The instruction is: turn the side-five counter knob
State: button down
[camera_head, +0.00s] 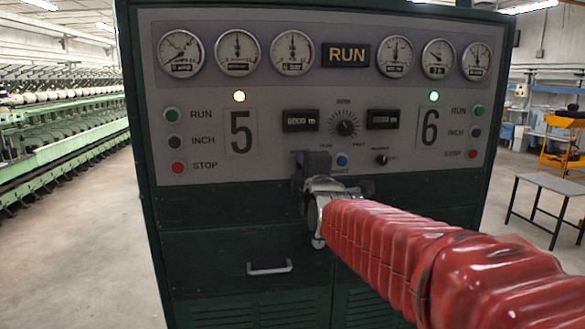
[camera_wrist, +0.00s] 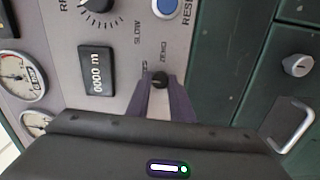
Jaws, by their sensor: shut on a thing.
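The side-five counter knob (camera_wrist: 159,79) is a small dark knob on the grey panel, beside the printed word ZERO. In the wrist view my gripper (camera_wrist: 159,82) has its two fingers shut around it, one on each side. In the head view my gripper (camera_head: 303,160) reaches the panel below the left counter display and hides this knob. The side-five counter display (camera_head: 300,120) also shows in the wrist view (camera_wrist: 96,70), where it reads 0000 m. The large 5 plate (camera_head: 240,132) is to its left.
A blue reset button (camera_head: 342,160) and a matching right-hand knob (camera_head: 382,158) are close to my gripper. The large speed dial (camera_head: 344,123) is above. Run, inch and stop buttons line both panel sides. A drawer handle (camera_head: 269,268) sticks out below.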

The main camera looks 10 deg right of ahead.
jog(key=shift+a+f+n, duration=0.1)
jog(key=shift+f+n, duration=0.15)
jog(key=shift+n, duration=0.25)
jog(key=c, duration=1.6)
grip_release()
jog(key=shift+r, duration=0.1)
jog(key=shift+s, duration=0.1)
jog(key=shift+s, duration=6.8)
